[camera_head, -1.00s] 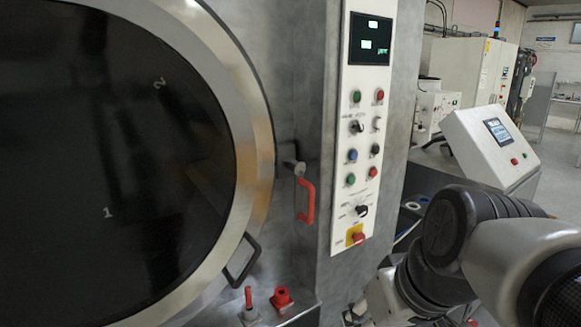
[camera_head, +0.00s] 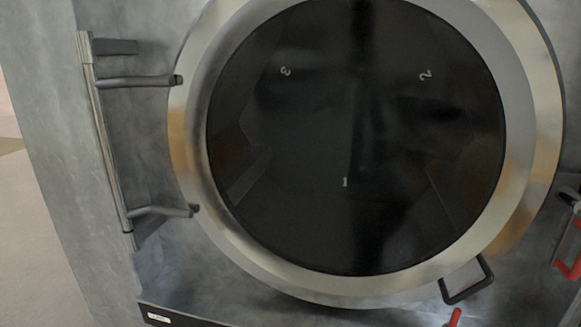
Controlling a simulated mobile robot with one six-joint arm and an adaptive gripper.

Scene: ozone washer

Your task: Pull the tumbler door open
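The round tumbler door (camera_head: 190,140) fills the middle of the head view, with a wide metal rim around dark glass marked 1, 2 and 3. It looks shut against the grey machine front. A black loop handle (camera_head: 467,279) sits on its lower right rim. The hinge bar (camera_head: 112,140) with two arms is on the left side. A red handle (camera_head: 570,262) shows at the right edge, partly cut off. My gripper is not in view.
The grey machine front (camera_head: 60,150) surrounds the door. A red-topped part (camera_head: 454,317) stands at the bottom edge, below the black handle. Pale floor (camera_head: 35,230) shows at the far left.

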